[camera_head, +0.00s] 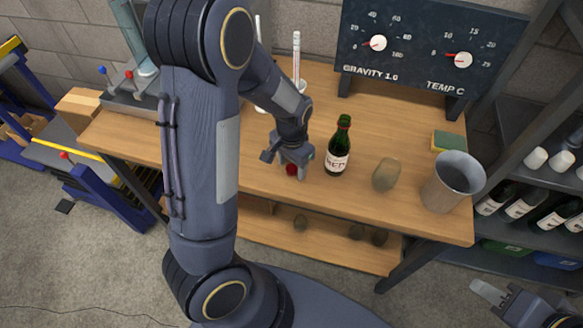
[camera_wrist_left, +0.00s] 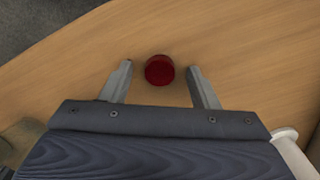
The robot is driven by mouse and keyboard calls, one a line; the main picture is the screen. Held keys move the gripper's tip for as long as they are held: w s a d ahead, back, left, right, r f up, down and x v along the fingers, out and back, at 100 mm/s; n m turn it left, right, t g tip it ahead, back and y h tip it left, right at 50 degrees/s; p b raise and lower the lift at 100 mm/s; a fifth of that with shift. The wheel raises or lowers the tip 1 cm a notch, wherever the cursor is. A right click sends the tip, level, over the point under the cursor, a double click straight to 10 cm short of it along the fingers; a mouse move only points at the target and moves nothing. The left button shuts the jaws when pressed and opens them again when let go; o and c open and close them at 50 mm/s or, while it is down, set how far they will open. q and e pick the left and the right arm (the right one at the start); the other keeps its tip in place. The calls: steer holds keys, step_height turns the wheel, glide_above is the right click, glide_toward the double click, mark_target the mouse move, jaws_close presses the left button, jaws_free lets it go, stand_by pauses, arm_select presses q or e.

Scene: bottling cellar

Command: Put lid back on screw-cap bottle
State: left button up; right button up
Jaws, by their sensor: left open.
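The red lid (camera_head: 291,170) lies on the wooden table near its front edge. In the left wrist view the lid (camera_wrist_left: 159,70) sits between my left fingertips, with a gap on each side. My left gripper (camera_head: 289,165) is open just above the table, around the lid and not visibly touching it. The green screw-cap bottle (camera_head: 339,150), with a white label, stands upright right of my left gripper. The bottle is not visible in the left wrist view. My right gripper (camera_head: 497,296) shows at the lower right, away from the table; its opening is unclear.
A brownish rounded object (camera_head: 386,175) and a grey metal cup (camera_head: 453,181) stand right of the bottle. A yellow-green sponge (camera_head: 449,141) lies behind them. A dark gauge panel (camera_head: 428,48) stands at the back. A bottle rack (camera_head: 535,205) is at the right. Table (camera_head: 262,185) front is mostly clear.

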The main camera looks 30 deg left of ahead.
mark_target(294, 168)
arm_select(q)
steer(key=shift+c, duration=0.2)
steer(key=c, duration=1)
steer(key=shift+r, duration=0.1)
steer(key=shift+r, duration=0.45)
steer(key=r, duration=0.2)
steer(key=shift+d+r, duration=0.25)
steer(key=shift+r, duration=0.15)
steer(key=s+d+r, duration=0.3)
steer(key=d+r, duration=0.6)
steer(key=d, duration=0.4)
steer(key=shift+s, duration=0.3)
steer(key=shift+r, duration=0.1)
